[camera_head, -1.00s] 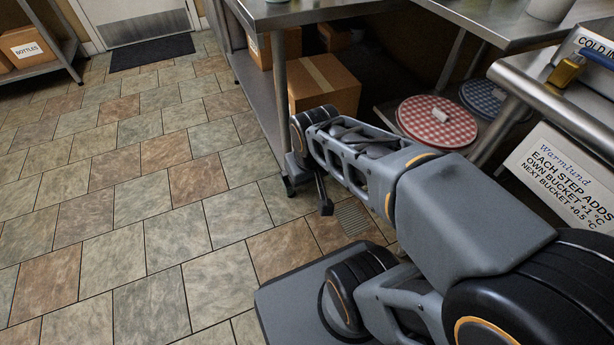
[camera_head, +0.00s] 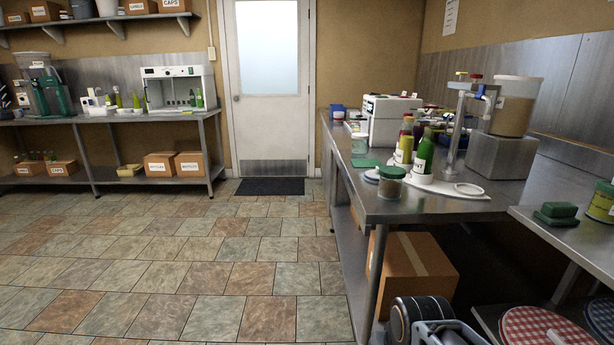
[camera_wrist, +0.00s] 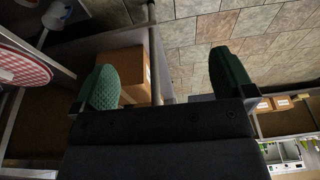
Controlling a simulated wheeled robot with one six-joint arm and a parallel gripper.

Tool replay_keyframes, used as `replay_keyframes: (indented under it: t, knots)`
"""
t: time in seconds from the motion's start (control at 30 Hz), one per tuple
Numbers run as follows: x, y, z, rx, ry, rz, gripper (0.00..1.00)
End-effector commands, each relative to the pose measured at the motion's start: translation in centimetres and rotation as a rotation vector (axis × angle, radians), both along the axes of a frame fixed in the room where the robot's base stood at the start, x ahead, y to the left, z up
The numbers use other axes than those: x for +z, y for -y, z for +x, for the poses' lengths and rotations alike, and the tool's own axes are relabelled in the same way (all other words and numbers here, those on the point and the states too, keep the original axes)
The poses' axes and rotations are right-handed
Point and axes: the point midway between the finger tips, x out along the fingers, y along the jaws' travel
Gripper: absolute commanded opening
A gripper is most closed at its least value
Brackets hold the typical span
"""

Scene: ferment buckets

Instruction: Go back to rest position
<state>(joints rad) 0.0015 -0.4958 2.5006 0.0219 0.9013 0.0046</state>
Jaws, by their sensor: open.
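My gripper (camera_wrist: 165,82) shows in the wrist view with its two green fingertips wide apart. It is open and nothing is between the fingers. Beyond it in that view lie the tiled floor (camera_wrist: 195,50) and a cardboard box (camera_wrist: 133,70). In the head view only a part of my arm shows at the bottom edge, low beside the right-hand steel table (camera_head: 400,205). My gripper is hidden in the head view.
A cardboard box (camera_head: 415,268) sits under the steel table. Red-checked (camera_head: 540,328) and blue-checked (camera_head: 600,318) lids lie on a low shelf at right. Bottles (camera_head: 424,155) stand on the table. The floor (camera_head: 180,260) at left is clear, up to the door (camera_head: 270,85).

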Motion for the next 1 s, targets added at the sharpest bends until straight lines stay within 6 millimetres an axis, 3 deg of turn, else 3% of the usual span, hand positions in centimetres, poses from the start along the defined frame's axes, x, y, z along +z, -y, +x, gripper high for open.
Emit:
replay_keyframes:
  t: [0.03,0.6,0.77,1.0]
  knots:
    - [3.9,-0.1,0.0,-0.001,0.001,0.003,1.00]
    - [26.4,-0.4,-0.2,0.006,0.046,0.009,1.00]
    - [29.3,-0.1,-0.3,0.022,0.075,-0.012,1.00]
    - [29.3,-0.1,-0.3,0.022,0.075,-0.012,1.00]
